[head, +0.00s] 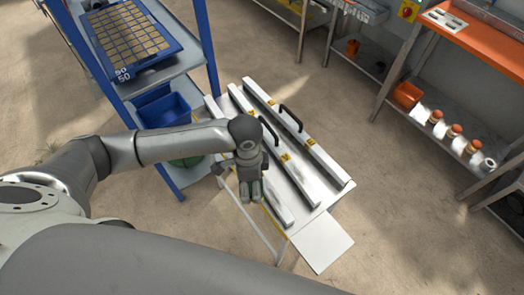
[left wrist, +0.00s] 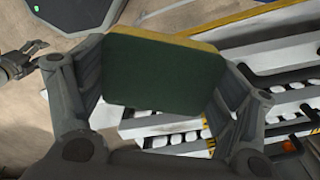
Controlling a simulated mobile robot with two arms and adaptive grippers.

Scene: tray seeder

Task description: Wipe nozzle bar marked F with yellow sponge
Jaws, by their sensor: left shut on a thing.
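My left gripper (head: 251,193) is over the left edge of a small white table, beside the leftmost bar. In the left wrist view the gripper (left wrist: 165,85) is shut on a sponge (left wrist: 163,75) with a dark green face and a yellow edge. The sponge cannot be made out in the head view. Three long silver bars lie side by side on the table: left (head: 279,208), middle (head: 301,184) and right (head: 328,165). Their yellow labels are too small to read, so I cannot tell which is F. A jaw-like part, probably my right gripper (left wrist: 30,66), shows at the left wrist view's edge.
Black handles (head: 290,118) stand up from the bars. A blue shelf rack (head: 203,40) with a seed tray (head: 128,38) and a blue bin (head: 163,111) stands close left. An orange-topped bench (head: 480,45) stands at right. Open floor lies between.

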